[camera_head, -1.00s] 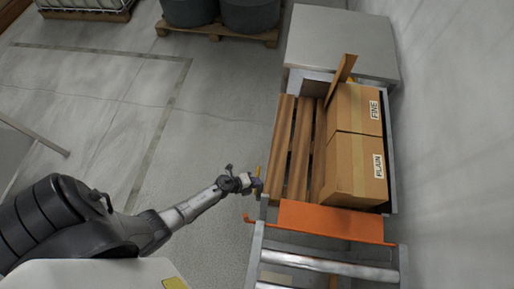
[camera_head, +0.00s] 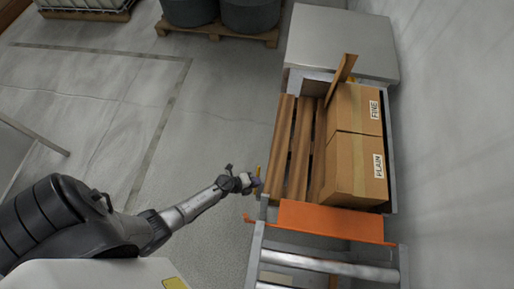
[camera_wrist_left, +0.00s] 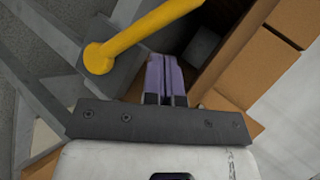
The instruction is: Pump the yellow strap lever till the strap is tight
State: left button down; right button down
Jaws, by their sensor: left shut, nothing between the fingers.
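The yellow strap lever (camera_wrist_left: 150,35) shows large in the left wrist view, a round bar rising from a rounded pivot end on a grey block. No strap can be made out. My right gripper is not in view.
An orange plate (camera_head: 330,221) crosses in front, with metal rollers (camera_head: 325,265) nearer. Open floor (camera_head: 180,130) lies left of the conveyor.

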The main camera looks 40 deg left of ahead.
pick_arm(q)
jog(key=shift+w+f, duration=0.1)
jog(key=shift+f, duration=0.05)
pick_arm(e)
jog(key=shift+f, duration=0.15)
pick_arm(q)
jog(key=shift+w+a+f, duration=0.1)
jog(key=shift+a+f, duration=0.05)
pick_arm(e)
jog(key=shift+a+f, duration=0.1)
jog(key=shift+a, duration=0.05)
